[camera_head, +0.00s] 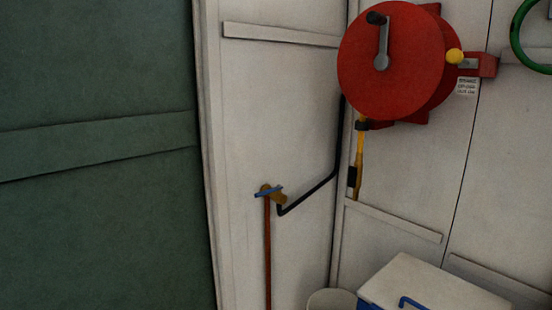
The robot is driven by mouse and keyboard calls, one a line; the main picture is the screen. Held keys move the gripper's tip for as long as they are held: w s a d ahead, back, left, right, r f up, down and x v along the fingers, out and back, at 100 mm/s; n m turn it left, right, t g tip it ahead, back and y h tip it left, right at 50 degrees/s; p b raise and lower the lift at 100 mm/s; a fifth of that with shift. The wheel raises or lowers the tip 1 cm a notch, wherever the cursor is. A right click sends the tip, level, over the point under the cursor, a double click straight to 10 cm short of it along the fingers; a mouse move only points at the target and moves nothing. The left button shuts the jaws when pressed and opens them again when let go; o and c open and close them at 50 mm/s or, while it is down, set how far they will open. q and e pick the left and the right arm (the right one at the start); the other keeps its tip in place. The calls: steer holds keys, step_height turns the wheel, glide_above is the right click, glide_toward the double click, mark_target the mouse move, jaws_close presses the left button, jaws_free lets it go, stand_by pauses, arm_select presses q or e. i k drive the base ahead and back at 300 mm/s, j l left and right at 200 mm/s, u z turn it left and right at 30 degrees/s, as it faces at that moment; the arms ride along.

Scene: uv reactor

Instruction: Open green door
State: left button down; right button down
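A large dark green panel (95,225), which looks like the green door, fills the left side of the head view. A lighter green raised band (100,145) runs across it. The panel's right edge meets a white frame; no handle shows on the visible part, and I cannot tell whether it is shut. Neither of my grippers is in view.
A red hose reel (385,80) is mounted on the white wall at upper right. A valve with a blue lever (269,191) sits below it on a red pipe (267,250). A white-lidded box (425,285) and a pale bucket (331,300) stand at lower right.

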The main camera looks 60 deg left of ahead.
mark_target(102, 202)
steer(key=u, duration=3.05)
